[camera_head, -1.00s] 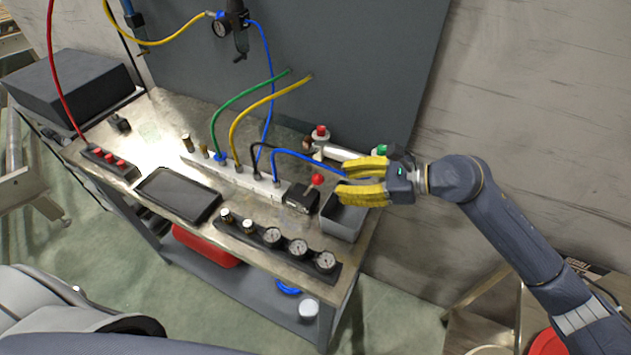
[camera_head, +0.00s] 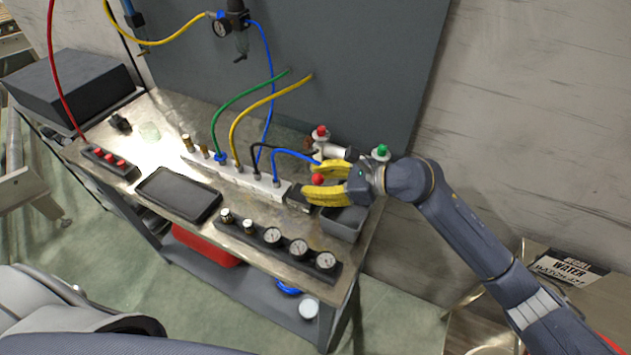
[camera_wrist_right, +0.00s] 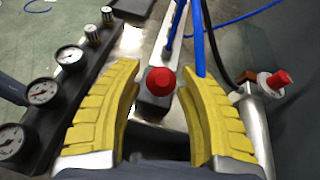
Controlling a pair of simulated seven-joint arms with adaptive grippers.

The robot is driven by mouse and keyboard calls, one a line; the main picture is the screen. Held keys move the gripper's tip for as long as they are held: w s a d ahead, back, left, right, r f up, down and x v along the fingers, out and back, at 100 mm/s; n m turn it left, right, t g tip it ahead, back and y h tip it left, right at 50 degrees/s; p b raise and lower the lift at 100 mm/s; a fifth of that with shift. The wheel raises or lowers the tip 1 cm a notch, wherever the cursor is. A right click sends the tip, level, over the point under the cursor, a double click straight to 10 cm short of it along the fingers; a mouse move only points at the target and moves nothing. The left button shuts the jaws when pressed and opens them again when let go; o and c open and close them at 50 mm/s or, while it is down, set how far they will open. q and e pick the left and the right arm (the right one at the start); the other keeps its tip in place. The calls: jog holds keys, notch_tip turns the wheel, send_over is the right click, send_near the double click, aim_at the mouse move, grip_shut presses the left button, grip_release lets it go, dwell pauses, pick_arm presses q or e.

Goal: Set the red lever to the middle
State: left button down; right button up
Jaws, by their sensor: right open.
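The red lever's round knob (camera_head: 318,179) sits at the right end of the pale valve manifold (camera_head: 237,178) on the metal bench. My right gripper (camera_head: 310,182) is open, with one yellow finger on each side of the knob. In the right wrist view the red knob (camera_wrist_right: 161,81) lies between the two open fingers (camera_wrist_right: 160,95), with gaps on both sides, on a dark block. The lever's stem is hidden under the knob, so its tilt cannot be told. My left gripper is not in view.
A row of gauges (camera_head: 272,237) runs along the bench front. A grey bin (camera_head: 345,224) stands below my right gripper. A cylinder with a red cap (camera_head: 320,132) and a green-capped part (camera_head: 381,152) are behind. Blue and black hoses pass close by.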

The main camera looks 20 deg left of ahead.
grip_shut()
jog(key=shift+r, duration=0.1)
dwell(0.5)
